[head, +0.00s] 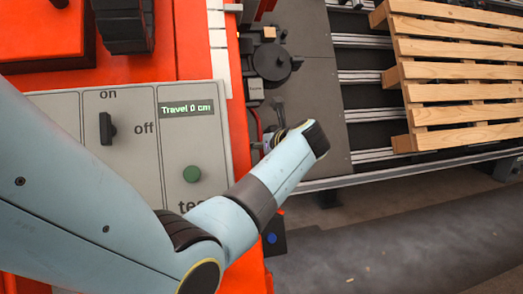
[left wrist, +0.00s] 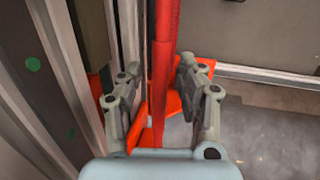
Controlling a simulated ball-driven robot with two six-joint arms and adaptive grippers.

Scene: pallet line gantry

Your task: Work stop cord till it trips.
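The red stop cord (left wrist: 164,50) runs up and down through the middle of the left wrist view. My left gripper (left wrist: 160,78) is open, with one grey finger on each side of the cord. A gap shows between the cord and each finger. In the head view my left arm reaches across the panel to the machine's right edge, and its fingers are hidden by the wrist. The display (head: 187,108) reads "Travel 0 cm". My right gripper is in neither view.
The grey panel (head: 68,112) carries a black on/off switch (head: 107,129) and a green button (head: 192,174). An orange-red bracket (left wrist: 172,105) sits behind the cord. A wooden pallet (head: 455,72) lies on the rollers at right. Open floor (head: 400,245) shows at lower right.

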